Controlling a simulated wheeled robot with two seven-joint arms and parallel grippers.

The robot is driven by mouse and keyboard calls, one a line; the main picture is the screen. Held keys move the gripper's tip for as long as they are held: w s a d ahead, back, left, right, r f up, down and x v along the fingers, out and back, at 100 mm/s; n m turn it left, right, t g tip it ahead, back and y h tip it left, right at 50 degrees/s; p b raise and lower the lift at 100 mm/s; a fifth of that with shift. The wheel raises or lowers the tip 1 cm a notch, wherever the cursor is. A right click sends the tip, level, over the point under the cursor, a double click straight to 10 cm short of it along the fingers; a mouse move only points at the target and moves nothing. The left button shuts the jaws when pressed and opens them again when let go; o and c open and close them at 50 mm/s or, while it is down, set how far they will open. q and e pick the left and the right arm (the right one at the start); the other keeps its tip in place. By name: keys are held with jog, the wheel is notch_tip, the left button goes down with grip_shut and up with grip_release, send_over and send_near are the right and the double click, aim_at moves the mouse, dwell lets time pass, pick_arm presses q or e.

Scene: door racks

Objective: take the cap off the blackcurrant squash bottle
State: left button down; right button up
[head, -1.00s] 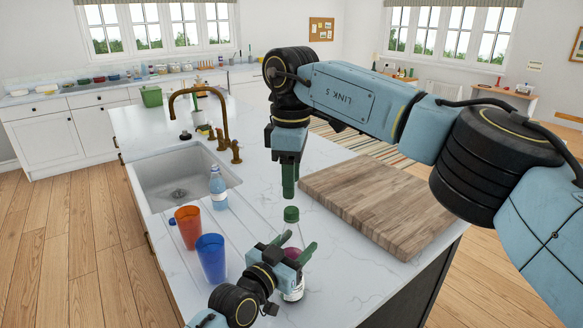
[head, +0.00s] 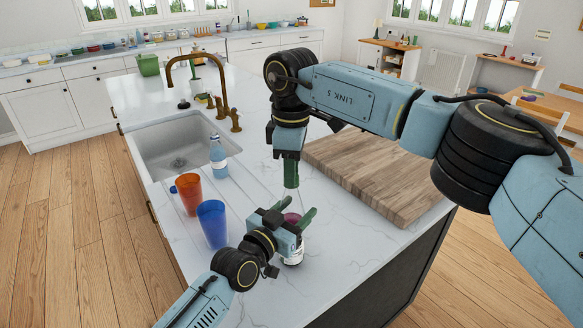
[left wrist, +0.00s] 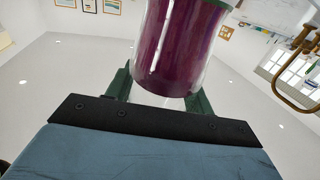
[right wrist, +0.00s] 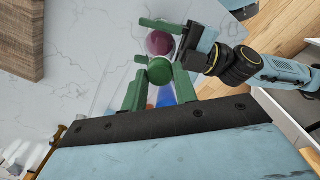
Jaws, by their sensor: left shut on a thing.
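The blackcurrant squash bottle shows as a purple body (head: 292,218) with a pale label in the head view, and its purple body (left wrist: 178,50) fills the upper middle of the left wrist view. My left gripper (head: 294,212) is shut on it, one finger on each side. In the right wrist view, the round green cap (right wrist: 159,71) is between the fingers of my right gripper (right wrist: 160,75), near a purple round part of the bottle (right wrist: 159,43). I cannot tell whether those fingers touch the cap. In the head view, my right gripper (head: 291,175) points down above the bottle and hides the cap.
A blue cup (head: 212,224), an orange cup (head: 188,193) and a blue bottle (head: 218,160) stand left of the grippers by the sink (head: 178,160). A wooden board (head: 375,175) lies to the right. The counter right of the held bottle is clear.

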grip_shut()
jog(key=n, duration=1)
jog(key=shift+n, duration=0.4)
jog(key=n, duration=0.3)
jog(key=shift+r+n, duration=0.1)
jog(key=shift+n, duration=0.2)
jog(key=n, duration=1.4)
jog(key=shift+n, duration=0.3)
jog(key=n, duration=0.5)
jog(key=shift+n, duration=0.3)
jog(key=n, duration=1.2)
jog(key=shift+n, duration=0.3)
jog(key=n, duration=0.6)
jog(key=shift+r+n, duration=0.1)
jog(key=shift+n, duration=0.3)
